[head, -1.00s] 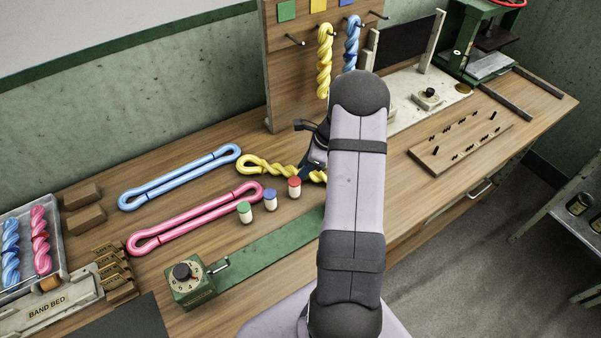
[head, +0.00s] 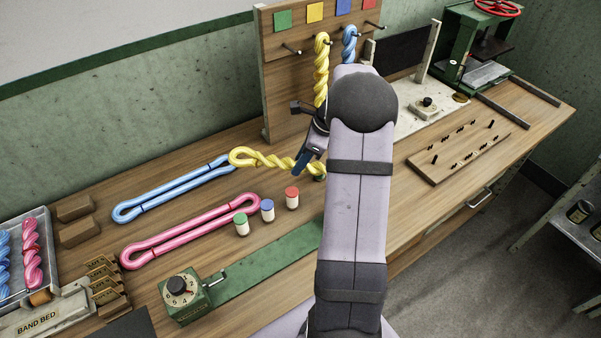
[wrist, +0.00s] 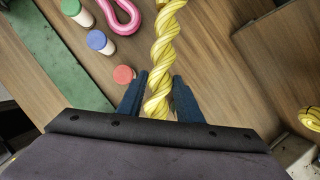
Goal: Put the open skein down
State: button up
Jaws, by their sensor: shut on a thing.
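My gripper (head: 308,160) is shut on a yellow skein (head: 262,160), which is twisted into a rope with a small loop at its left end. In the wrist view the yellow skein (wrist: 163,60) runs between my two fingertips (wrist: 160,92). It appears to be held above the bench, roughly level; the gap is hard to judge. Its right end is hidden behind my arm. Two open, untwisted looped skeins lie on the bench: a blue one (head: 170,191) and a pink one (head: 190,230). The yellow loop overlaps the blue skein's right end in the head view.
Capped jars with green (head: 241,228), blue (head: 267,212) and red (head: 291,201) tops stand in front of the yellow skein. A peg board (head: 283,85) behind holds another yellow twist (head: 321,75) and a blue twist (head: 349,45). A tray (head: 52,255) of twists is at left.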

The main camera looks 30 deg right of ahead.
jog(key=shift+r, duration=0.9)
